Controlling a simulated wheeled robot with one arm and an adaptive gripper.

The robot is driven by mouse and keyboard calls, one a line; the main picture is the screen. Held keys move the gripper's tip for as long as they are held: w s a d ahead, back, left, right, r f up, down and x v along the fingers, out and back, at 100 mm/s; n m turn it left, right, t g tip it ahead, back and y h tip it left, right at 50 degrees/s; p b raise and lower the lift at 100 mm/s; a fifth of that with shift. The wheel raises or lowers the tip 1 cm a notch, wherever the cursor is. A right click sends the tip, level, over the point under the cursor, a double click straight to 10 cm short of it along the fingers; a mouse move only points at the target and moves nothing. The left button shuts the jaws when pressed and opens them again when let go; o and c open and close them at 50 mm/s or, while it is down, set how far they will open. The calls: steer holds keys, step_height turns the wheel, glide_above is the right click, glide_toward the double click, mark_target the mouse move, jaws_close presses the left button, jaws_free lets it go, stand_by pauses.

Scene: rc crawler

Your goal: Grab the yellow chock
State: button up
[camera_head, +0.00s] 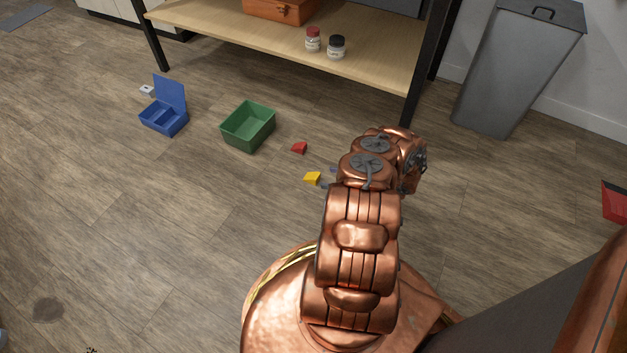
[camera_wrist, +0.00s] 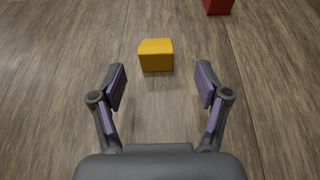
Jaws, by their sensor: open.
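The yellow chock (camera_head: 312,179) is a small wedge-like block on the wood floor, just left of my arm's end in the head view. In the wrist view the yellow chock (camera_wrist: 156,55) lies ahead of my gripper (camera_wrist: 161,86), a little beyond the fingertips and roughly centred between them. My gripper is open, with nothing between its fingers. In the head view my arm hides most of the gripper; only a small part shows beside the chock.
A red block (camera_head: 299,148) lies beyond the yellow chock; it also shows in the wrist view (camera_wrist: 217,5). A green bin (camera_head: 236,142) and a blue lidded box (camera_head: 158,127) stand to the left. A wooden shelf (camera_head: 372,70) and grey trash bin (camera_head: 500,85) stand behind.

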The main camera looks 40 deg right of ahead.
mark_target(318, 176)
steer(key=shift+a+b+x, duration=0.15)
steer(key=shift+b+x, duration=0.7)
steer(key=shift+x, duration=1)
steer(key=shift+a+b+x, duration=0.15)
steer(key=shift+b+x, duration=0.7)
steer(key=shift+x, duration=1)
steer(key=shift+r, duration=0.15)
steer(key=c, duration=1.3)
